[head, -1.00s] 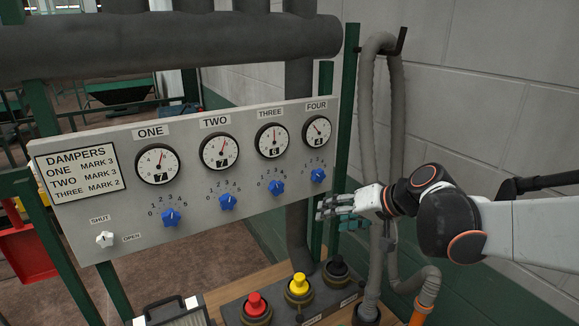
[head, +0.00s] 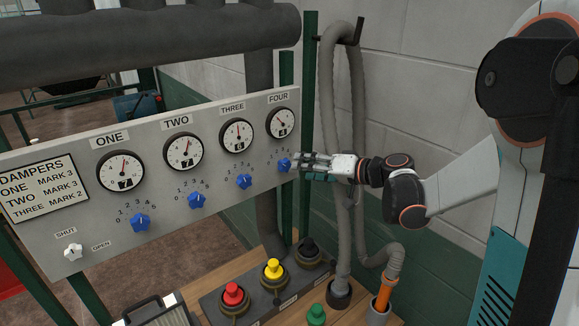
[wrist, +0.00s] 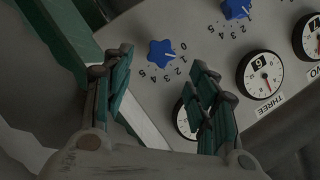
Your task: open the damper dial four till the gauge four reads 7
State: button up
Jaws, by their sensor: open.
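Damper dial four (head: 284,165) is a blue star-shaped knob at the right end of the grey panel, within a 0 to 5 scale. It also shows in the wrist view (wrist: 161,53), beyond and between my fingertips. Gauge four (head: 282,123) is a round white dial above it; its number is too small to read surely. In the wrist view it (wrist: 184,120) is partly hidden by a finger. My gripper (head: 298,163) is open and empty, just right of dial four. Its two fingers (wrist: 162,62) are spread apart; I cannot tell whether they touch the knob.
Dials one (head: 140,222), two (head: 197,200) and three (head: 244,181) sit left of dial four. A white shut/open knob (head: 73,252) is at lower left. A green post (head: 307,70) and grey hoses (head: 330,110) stand at right. A button box (head: 262,295) lies below.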

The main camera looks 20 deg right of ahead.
aim_at(288, 165)
jog(key=x, duration=0.6)
jog(key=shift+w+a+f, duration=0.1)
jog(key=shift+w+a, duration=0.1)
jog(key=c, duration=1.1)
